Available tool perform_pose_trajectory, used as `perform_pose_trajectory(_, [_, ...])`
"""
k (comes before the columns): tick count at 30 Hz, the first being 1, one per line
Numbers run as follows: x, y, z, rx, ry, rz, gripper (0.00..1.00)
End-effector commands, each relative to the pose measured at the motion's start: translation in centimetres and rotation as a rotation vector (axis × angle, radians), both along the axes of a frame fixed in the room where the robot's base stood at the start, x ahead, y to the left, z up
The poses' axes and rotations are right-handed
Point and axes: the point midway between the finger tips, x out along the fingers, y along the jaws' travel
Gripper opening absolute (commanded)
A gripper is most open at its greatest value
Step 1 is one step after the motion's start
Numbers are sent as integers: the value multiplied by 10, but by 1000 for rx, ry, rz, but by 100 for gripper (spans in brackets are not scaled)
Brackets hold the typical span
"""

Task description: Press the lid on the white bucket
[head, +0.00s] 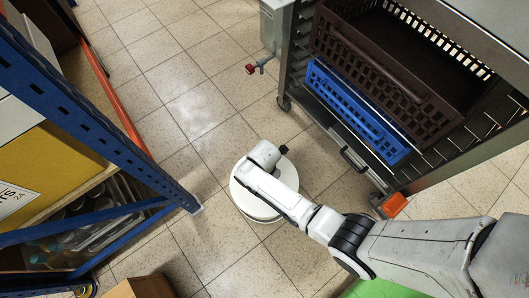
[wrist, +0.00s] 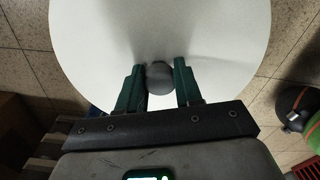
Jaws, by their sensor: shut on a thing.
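A white round lid (head: 246,201) lies below my arm in the middle of the head view. It fills the upper part of the wrist view (wrist: 100,40). My gripper (wrist: 158,77) has its green fingers on either side of the lid's round grey knob and is shut on it. A second white edge, apparently the white bucket (head: 266,220), shows just under the lid in the head view. The bucket is otherwise hidden by the lid and my arm. I cannot tell whether the lid is fully seated or slightly raised.
A blue-framed rack (head: 150,203) stands to the left. A metal rack with a brown crate (head: 345,38) and a blue crate (head: 350,108) stands at the upper right. A cardboard box (head: 140,288) is at the lower left. Tiled floor (head: 195,100) is clear beyond the bucket.

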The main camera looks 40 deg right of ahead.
Motion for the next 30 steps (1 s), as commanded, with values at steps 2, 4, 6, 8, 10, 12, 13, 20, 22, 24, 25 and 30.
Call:
perform_pose_trajectory(2, [0,0,0,0,-1,0,3])
perform_pose_trajectory(4, [0,0,0,0,-1,0,3])
perform_pose_trajectory(6, [0,0,0,0,0,0,3])
perform_pose_trajectory(8, [0,0,0,0,0,0,3])
perform_pose_trajectory(10, [0,0,-1,0,0,0,3])
perform_pose_trajectory(12, [0,0,-2,0,0,0,3])
perform_pose_trajectory(13, [0,0,-3,0,-1,0,3])
perform_pose_trajectory(20, [0,0,-5,0,-1,0,3])
perform_pose_trajectory(22, [0,0,-5,0,-1,0,3])
perform_pose_trajectory(24, [0,0,-5,0,-1,0,3])
perform_pose_trajectory(25, [0,0,-5,0,-1,0,3])
perform_pose_trajectory(30, [0,0,-5,0,-1,0,3])
